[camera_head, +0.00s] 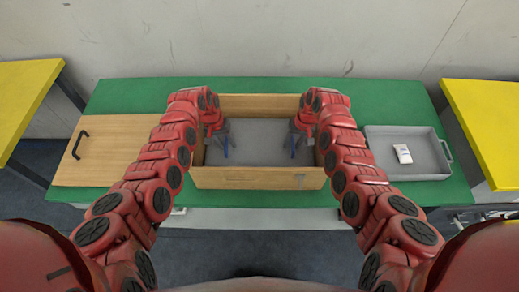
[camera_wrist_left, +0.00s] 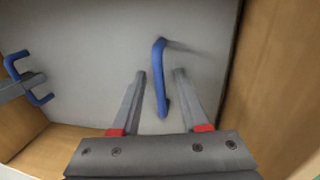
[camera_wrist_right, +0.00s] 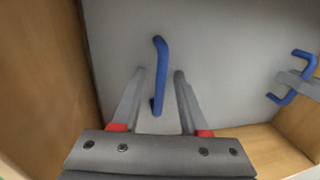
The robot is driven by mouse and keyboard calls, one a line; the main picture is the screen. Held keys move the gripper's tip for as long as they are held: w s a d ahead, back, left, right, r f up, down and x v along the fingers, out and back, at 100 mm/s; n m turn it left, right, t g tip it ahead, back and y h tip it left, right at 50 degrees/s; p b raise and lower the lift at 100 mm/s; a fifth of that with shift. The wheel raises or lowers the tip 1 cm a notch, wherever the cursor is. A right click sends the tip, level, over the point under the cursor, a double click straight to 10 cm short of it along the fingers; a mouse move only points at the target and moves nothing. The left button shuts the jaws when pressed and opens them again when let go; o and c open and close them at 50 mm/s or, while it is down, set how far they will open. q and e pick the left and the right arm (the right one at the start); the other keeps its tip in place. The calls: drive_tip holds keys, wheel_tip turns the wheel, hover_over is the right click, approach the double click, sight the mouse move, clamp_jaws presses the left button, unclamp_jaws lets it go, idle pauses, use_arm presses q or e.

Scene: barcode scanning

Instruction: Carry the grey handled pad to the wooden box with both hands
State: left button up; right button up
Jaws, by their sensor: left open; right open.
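The grey pad (camera_head: 262,140) lies flat inside the wooden box (camera_head: 260,178). It has a blue handle near each end. My left gripper (camera_head: 224,141) is open inside the box at the pad's left end. In the left wrist view, the left blue handle (camera_wrist_left: 160,75) stands between its open fingers (camera_wrist_left: 160,75), not gripped. My right gripper (camera_head: 297,141) is open at the pad's right end. In the right wrist view, the right blue handle (camera_wrist_right: 160,70) stands between its open fingers (camera_wrist_right: 158,72). My arms hide the box's side walls in part.
A wooden board with a black handle (camera_head: 105,150) lies left of the box on the green table (camera_head: 130,95). A grey tray (camera_head: 430,140) with a small white item (camera_head: 402,154) stands at the right. Yellow tables (camera_head: 25,95) flank both sides.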

drive_tip(key=shift+r, duration=0.1)
use_arm(q)
wheel_tip(320, 180, up, 12)
drive_tip(key=a, duration=0.2)
drive_tip(key=shift+a+f, duration=0.15)
drive_tip(key=shift+a, duration=0.05)
use_arm(e)
wheel_tip(320, 180, up, 12)
drive_tip(key=d, duration=0.2)
drive_tip(key=shift+d+f, duration=0.15)
drive_tip(key=shift+f, duration=0.1)
